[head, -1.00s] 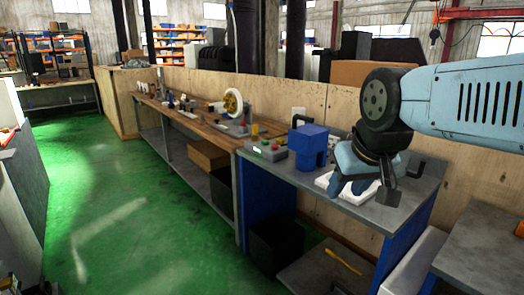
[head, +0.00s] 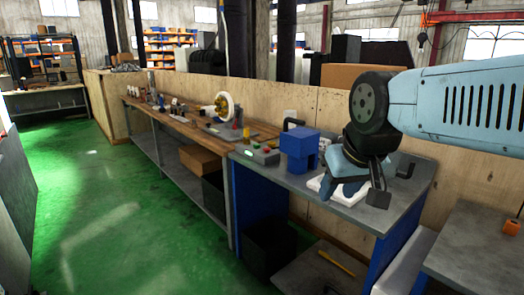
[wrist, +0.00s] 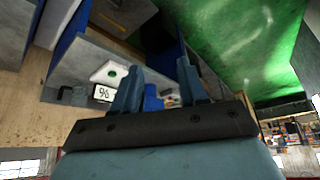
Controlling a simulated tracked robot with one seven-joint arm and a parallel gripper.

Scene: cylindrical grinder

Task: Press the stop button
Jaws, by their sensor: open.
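A grey control box (head: 256,156) with small red and green buttons stands on the grey bench, left of a blue block-shaped machine (head: 299,150). Which button is the stop button is too small to tell for sure. My gripper (head: 347,190) is over the right part of the bench, right of the blue machine and well apart from the control box. In the wrist view my gripper (wrist: 157,80) has its two fingers apart with nothing between them. Small red and yellow spots show beyond the fingers, partly hidden.
A white object (head: 318,184) lies on the bench beneath my gripper. A wooden partition (head: 330,110) stands behind. The green floor (head: 120,200) in front is clear.

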